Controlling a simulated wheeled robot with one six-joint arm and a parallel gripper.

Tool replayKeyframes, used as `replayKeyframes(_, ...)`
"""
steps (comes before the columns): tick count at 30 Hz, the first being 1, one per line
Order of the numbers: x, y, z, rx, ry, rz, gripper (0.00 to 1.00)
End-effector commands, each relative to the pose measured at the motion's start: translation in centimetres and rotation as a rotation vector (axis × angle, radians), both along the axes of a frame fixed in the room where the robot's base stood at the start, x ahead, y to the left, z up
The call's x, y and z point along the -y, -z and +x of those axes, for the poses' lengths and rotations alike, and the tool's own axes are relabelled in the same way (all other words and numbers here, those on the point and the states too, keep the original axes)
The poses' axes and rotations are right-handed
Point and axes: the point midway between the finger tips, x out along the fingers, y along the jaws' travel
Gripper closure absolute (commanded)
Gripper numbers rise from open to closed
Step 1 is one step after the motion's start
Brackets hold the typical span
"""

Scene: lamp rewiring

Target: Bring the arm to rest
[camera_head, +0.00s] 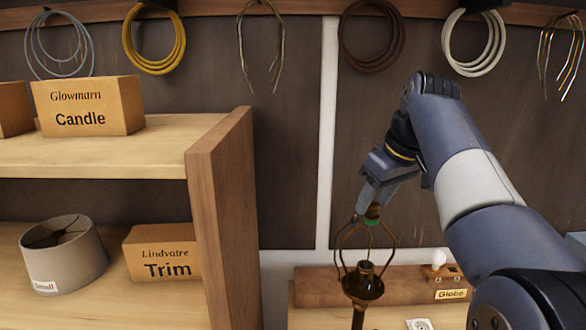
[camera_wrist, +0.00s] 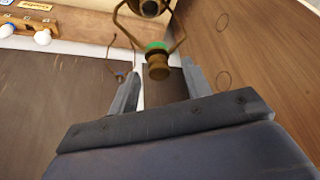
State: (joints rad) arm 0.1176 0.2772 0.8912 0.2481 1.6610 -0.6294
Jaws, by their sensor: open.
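My gripper (camera_head: 372,203) is at the top of the lamp harp (camera_head: 341,238) in the head view, pointing down. In the wrist view my gripper (camera_wrist: 160,84) has its two fingers apart, with the brass finial (camera_wrist: 158,66) seen between and just past their tips. A green ring (camera_wrist: 157,47) sits under the finial, and it also shows in the head view. I cannot tell whether a finger touches the finial. The lamp stands upright, with its brass socket (camera_head: 363,280) inside the harp; its base is out of view.
A wooden shelf (camera_head: 222,190) at left holds a Candle box (camera_head: 88,106), a Trim box (camera_head: 163,253) and a lampshade (camera_head: 60,256). Wire coils, one yellow (camera_head: 154,66), hang along the back wall. A wooden rack with a white bulb (camera_head: 439,258) and Globe label stands behind the lamp.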

Motion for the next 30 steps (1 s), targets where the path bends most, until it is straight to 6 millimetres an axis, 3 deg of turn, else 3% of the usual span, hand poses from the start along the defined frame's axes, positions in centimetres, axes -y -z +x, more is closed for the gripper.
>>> replayKeyframes(12, -0.15, 0.03, -0.07, -0.002, 0.189, 0.001, 0.53)
replayKeyframes(30, -0.16, 0.47, -0.59, -0.011, 0.191, -0.014, 0.53)
